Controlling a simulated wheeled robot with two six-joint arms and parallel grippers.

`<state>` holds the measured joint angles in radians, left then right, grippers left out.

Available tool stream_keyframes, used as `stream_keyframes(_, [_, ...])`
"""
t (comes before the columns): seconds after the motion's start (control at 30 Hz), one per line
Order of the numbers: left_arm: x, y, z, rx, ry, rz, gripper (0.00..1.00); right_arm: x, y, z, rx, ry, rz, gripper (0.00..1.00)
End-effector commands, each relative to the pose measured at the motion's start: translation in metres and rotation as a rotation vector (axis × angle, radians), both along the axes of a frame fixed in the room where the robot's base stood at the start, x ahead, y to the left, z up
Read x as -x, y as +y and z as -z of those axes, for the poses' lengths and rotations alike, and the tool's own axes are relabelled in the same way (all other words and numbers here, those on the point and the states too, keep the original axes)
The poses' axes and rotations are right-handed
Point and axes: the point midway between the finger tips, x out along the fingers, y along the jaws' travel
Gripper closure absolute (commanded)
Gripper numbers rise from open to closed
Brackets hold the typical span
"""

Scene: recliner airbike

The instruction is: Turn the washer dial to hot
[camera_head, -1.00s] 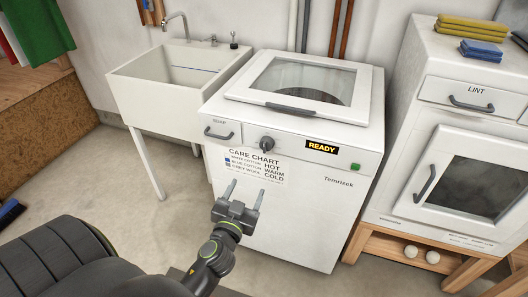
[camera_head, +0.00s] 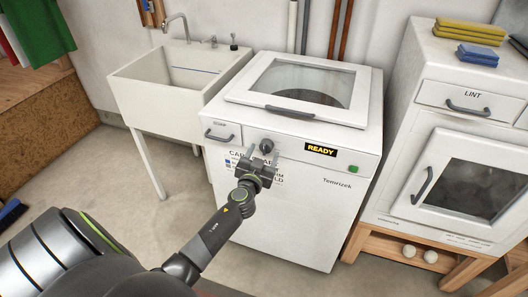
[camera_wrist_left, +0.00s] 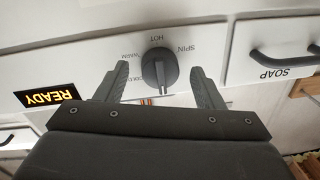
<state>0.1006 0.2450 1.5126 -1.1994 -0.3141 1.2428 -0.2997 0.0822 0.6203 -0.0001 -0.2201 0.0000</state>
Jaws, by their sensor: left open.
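The white washer (camera_head: 300,200) stands in the middle of the head view. Its dark round dial (camera_head: 266,146) is on the front panel, left of the lit READY display. In the left wrist view the dial (camera_wrist_left: 160,68) appears upside down, with SPIN, HOT and other labels around it. Its raised grip bar points towards my gripper; I cannot tell which setting it marks. My left gripper (camera_head: 262,153) is open at the dial. In the left wrist view its fingers (camera_wrist_left: 160,78) are on either side of the dial, with gaps, not visibly touching it. My right gripper is out of view.
The SOAP drawer (camera_wrist_left: 270,50) is close beside the dial. A green button (camera_head: 353,169) is right of the READY display (camera_head: 321,150). A white sink (camera_head: 175,80) stands left, and a dryer (camera_head: 425,190) right. The floor between is clear.

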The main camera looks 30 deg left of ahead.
Motion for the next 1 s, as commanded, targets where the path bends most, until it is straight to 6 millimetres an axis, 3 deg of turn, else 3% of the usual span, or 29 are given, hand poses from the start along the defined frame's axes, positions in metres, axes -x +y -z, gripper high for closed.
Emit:
stream_keyframes(0.17, [-0.0114, 0.0037, -0.0005, -0.001, -0.001, 0.0, 0.38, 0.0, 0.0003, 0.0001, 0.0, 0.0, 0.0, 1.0])
stream_keyframes(0.47, [-0.0128, 0.0041, -0.0003, -0.001, 0.0, 0.0, 0.38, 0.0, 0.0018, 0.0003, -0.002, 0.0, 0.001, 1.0])
stream_keyframes(0.8, [-0.0125, 0.0039, -0.0002, 0.0, 0.0, 0.0, 0.81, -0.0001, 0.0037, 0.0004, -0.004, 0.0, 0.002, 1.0])
stream_keyframes(1.0, [-0.0125, 0.004, 0.0003, -0.01, 0.002, 0.0, 0.83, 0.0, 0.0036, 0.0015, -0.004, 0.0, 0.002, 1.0])
